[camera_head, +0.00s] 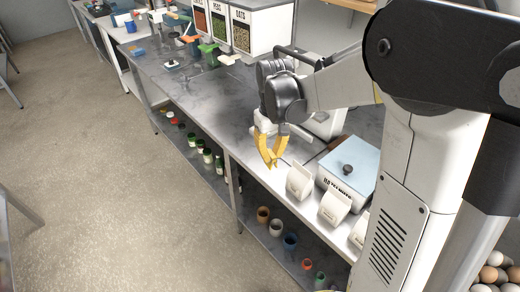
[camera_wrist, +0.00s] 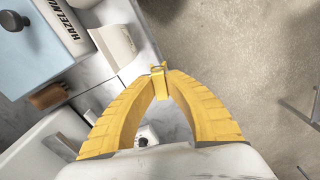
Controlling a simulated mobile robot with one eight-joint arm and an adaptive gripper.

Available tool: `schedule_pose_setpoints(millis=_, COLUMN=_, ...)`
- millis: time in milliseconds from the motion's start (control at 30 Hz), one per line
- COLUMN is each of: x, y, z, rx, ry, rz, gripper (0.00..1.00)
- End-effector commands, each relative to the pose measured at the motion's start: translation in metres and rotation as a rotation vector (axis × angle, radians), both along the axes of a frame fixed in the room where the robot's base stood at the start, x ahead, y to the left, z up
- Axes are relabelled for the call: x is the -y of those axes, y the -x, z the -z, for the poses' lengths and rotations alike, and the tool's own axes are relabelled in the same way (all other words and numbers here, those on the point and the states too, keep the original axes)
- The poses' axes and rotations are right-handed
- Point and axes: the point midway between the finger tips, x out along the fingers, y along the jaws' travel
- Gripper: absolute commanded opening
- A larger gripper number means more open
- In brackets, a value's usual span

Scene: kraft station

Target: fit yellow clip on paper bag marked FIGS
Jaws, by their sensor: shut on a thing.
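My gripper (camera_head: 271,158) has yellow ribbed fingers and hangs above the front edge of the counter. In the wrist view my gripper (camera_wrist: 160,78) has its fingertips together on the small yellow clip (camera_wrist: 158,84). In the head view the clip blends with the yellow fingertips. A row of white paper bags stands along the counter front: a near-gripper bag (camera_head: 300,181), a middle bag (camera_head: 333,208) and a partly hidden bag (camera_head: 359,229). One paper bag (camera_wrist: 114,46) shows left of the clip in the wrist view. The clip is apart from it. I cannot read FIGS on any bag.
A white box with a blue lid (camera_head: 349,168) and dark knob stands behind the bags; its side reads "HAZELNU…" in the wrist view (camera_wrist: 68,26). Labelled bins (camera_head: 262,30) stand farther back. A lower shelf holds jars and cups (camera_head: 276,227). Floor (camera_head: 100,180) lies open at left.

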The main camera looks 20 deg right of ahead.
Motion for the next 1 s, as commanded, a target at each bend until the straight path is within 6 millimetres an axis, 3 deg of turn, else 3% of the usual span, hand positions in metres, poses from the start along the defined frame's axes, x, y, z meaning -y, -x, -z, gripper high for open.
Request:
schedule_pose_setpoints(millis=33, x=0.009, y=0.002, z=-0.016, rx=0.0, ry=0.0, rz=-0.012, gripper=0.0)
schedule_pose_setpoints(millis=200, x=0.043, y=0.015, z=-0.042, rx=0.0, ry=0.0, rz=-0.084, gripper=0.0)
schedule_pose_setpoints(millis=433, x=0.076, y=0.032, z=-0.062, rx=0.0, ry=0.0, rz=-0.168, gripper=0.0)
schedule_pose_setpoints(millis=667, x=0.087, y=0.04, z=-0.064, rx=0.0, ry=0.0, rz=-0.201, gripper=0.0)
schedule_pose_setpoints(millis=1000, x=0.087, y=0.04, z=-0.042, rx=0.0, ry=0.0, rz=-0.203, gripper=0.0)
